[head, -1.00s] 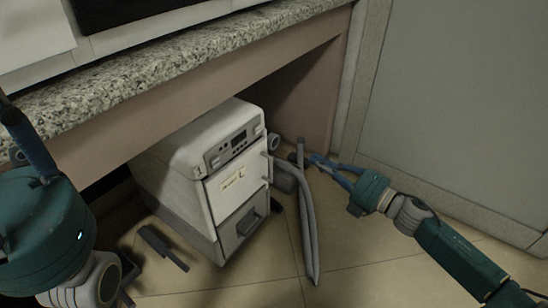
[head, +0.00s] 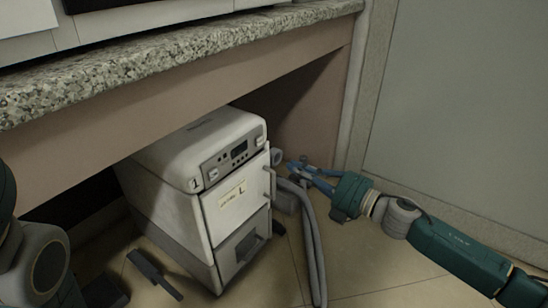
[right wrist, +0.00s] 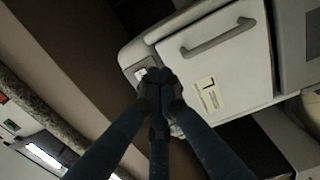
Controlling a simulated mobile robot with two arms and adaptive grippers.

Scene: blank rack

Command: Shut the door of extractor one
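Extractor one (head: 165,165) is a white and grey box on the floor under the counter, marked "1" at its front corner. Its white door (head: 222,222), labelled "L", lies close to flush with the front; I cannot tell whether it is fully shut. The door handle (right wrist: 218,37) shows in the right wrist view, clear of my fingers. My right gripper (head: 290,170) is just right of the extractor, by the door's handle side. Its fingertips (right wrist: 160,77) are together with nothing visible between them. At the left edge only part of my left gripper's body shows; its fingers are out of frame.
Grey hoses (head: 314,240) hang beside the extractor's right side, just below my right gripper. The granite counter (head: 190,55) overhangs it. A dark bar (head: 153,272) lies on the floor at front left. A grey panel (head: 470,110) closes off the right.

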